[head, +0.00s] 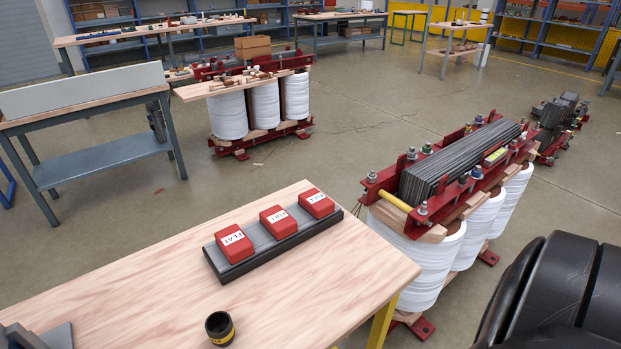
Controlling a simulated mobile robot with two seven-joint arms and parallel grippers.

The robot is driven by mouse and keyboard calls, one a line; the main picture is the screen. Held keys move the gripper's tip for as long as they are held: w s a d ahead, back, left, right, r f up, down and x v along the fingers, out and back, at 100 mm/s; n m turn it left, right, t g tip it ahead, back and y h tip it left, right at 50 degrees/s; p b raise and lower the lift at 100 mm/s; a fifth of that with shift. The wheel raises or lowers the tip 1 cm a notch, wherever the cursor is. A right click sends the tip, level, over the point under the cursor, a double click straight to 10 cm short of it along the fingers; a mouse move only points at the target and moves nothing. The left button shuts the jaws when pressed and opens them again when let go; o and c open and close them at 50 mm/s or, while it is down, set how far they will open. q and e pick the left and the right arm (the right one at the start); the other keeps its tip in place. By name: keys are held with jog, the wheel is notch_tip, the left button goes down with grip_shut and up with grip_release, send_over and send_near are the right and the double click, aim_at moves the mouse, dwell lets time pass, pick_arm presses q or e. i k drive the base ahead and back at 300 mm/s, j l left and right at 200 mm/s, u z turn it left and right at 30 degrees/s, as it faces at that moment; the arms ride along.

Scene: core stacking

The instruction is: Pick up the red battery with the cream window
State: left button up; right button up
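Three red batteries lie in a row on a dark grey tray (222,273) on the wooden table. The left one (233,251) has a white label that seems to read FLAT. The middle one (278,225) and the right one (316,205) have similar pale labels that seem to read FULL. I cannot tell which pale patch is a cream window. Neither of my grippers is clearly in view. A black part of my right arm fills the lower right corner, apart from the batteries.
A black cup-like ring (220,327) with a yellow band is near the table's front edge. A grey object (40,337) is cut off at lower left. The wooden table (130,290) is otherwise clear. A red-framed transformer (440,190) with white coils stands right of it.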

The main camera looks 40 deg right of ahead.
aim_at(278, 223)
jog(key=z, duration=1.15)
jog(key=u, duration=1.85)
jog(key=z, duration=1.85)
